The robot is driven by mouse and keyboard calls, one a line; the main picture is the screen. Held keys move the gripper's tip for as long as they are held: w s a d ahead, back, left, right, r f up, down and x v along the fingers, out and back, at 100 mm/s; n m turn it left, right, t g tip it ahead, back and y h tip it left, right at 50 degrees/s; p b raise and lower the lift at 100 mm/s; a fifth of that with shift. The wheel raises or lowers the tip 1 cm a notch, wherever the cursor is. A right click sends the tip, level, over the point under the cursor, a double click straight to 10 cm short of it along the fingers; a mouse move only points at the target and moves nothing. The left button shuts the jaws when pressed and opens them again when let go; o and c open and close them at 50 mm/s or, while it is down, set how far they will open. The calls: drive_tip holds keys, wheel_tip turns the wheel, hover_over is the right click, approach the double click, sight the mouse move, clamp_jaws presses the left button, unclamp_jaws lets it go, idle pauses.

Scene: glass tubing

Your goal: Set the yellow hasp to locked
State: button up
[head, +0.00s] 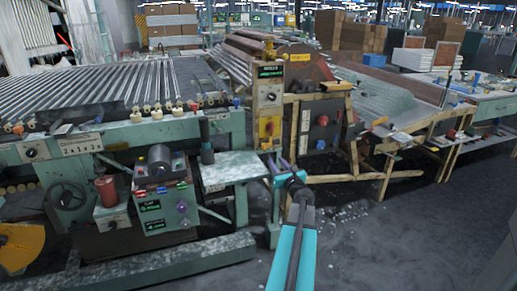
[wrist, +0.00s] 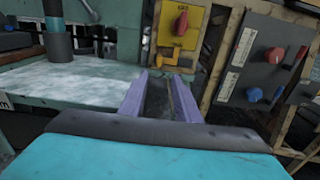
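A yellow plate (head: 269,127) with a red knob is on the post in front of my arm. In the wrist view the red knob (wrist: 181,22) stands on the yellow plate, and a yellow hasp-like bracket (wrist: 174,62) shows below it. I cannot tell from its shape whether it is locked. My gripper (head: 277,160) points at the post, low beside the green table. Its two purple fingers are apart with nothing between them in the wrist view (wrist: 160,80). The fingertips appear just below and in front of the yellow bracket; contact cannot be told.
A green table (wrist: 75,83) is close on the left of my fingers. A grey panel (wrist: 262,65) with red and blue knobs stands to the right in a wooden frame (wrist: 222,60). A green control box (head: 165,205) is further left. Open floor (head: 400,235) lies at right.

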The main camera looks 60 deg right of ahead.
sight(265, 147)
drive_tip(key=shift+w, duration=0.15)
drive_tip(key=shift+x, duration=6.85)
